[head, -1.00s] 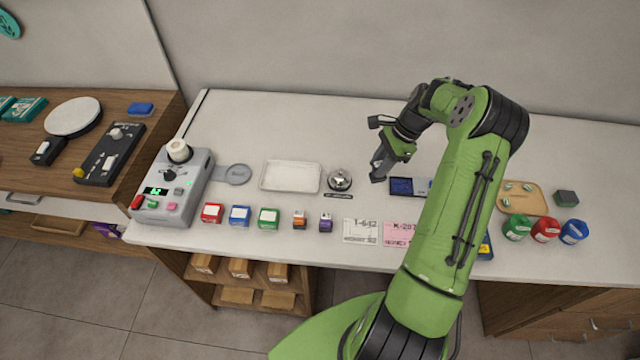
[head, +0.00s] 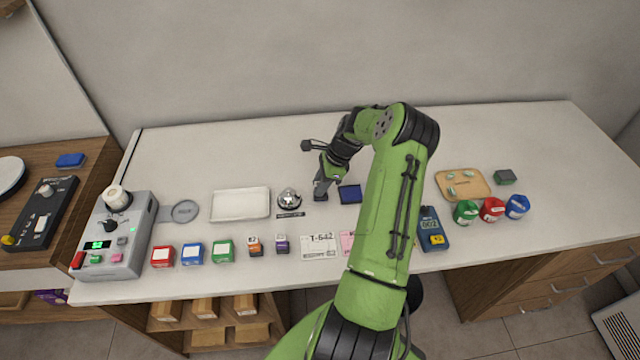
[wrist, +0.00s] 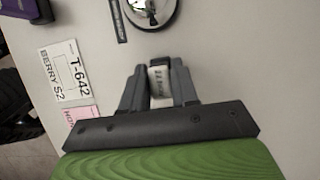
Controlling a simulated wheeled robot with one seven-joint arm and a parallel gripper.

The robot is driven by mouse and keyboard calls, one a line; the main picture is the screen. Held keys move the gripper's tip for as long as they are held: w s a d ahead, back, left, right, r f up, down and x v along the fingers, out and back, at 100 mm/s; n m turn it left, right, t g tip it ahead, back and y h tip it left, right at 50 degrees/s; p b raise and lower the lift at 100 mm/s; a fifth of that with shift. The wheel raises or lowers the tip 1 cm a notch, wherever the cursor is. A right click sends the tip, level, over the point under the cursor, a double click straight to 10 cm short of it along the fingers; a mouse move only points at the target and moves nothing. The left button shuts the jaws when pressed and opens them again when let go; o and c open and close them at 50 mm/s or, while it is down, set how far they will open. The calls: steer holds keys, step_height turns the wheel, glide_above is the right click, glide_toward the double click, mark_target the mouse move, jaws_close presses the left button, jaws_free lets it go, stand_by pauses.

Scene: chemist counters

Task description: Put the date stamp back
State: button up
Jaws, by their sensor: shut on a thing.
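My gripper (head: 320,196) is shut on the date stamp (wrist: 159,86), a small piece with a pale printed label that shows between the fingers in the wrist view. In the head view the stamp is mostly hidden by my fingers. The fingertips are low at the counter, just right of the silver bell (head: 289,199) and left of the dark blue ink pad (head: 349,194). I cannot tell whether the stamp touches the counter.
A white tray (head: 240,204) lies left of the bell. The T-642 card (head: 319,247) and a pink card (head: 347,243) lie in front. Several small coloured boxes stand along the front edge. A blue device (head: 432,232) and coloured jars stand right of my arm.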

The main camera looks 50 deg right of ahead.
steer(key=o, duration=0.9)
steer(key=shift+f, duration=0.1)
steer(key=shift+c, duration=0.2)
steer(key=v, duration=1.2)
steer(key=w+a+r+n+g+h, duration=0.1)
steer(key=a+r+n+h, duration=0.1)
steer(key=a+r+n, duration=0.65)
steer(key=a+r+n+g+h, duration=0.15)
steer(key=a+r+n, duration=0.35)
steer(key=a, duration=0.7)
steer(key=s+a+r+n+t, duration=0.2)
steer(key=s+a+n, duration=0.4)
steer(key=s+a, duration=0.1)
steer(key=s+a+r+n+t, duration=0.2)
steer(key=s+a+n+t, duration=0.1)
steer(key=s+a+n, duration=0.3)
steer(key=s+a, duration=0.2)
steer(key=s, duration=0.2)
steer(key=shift+r, duration=0.3)
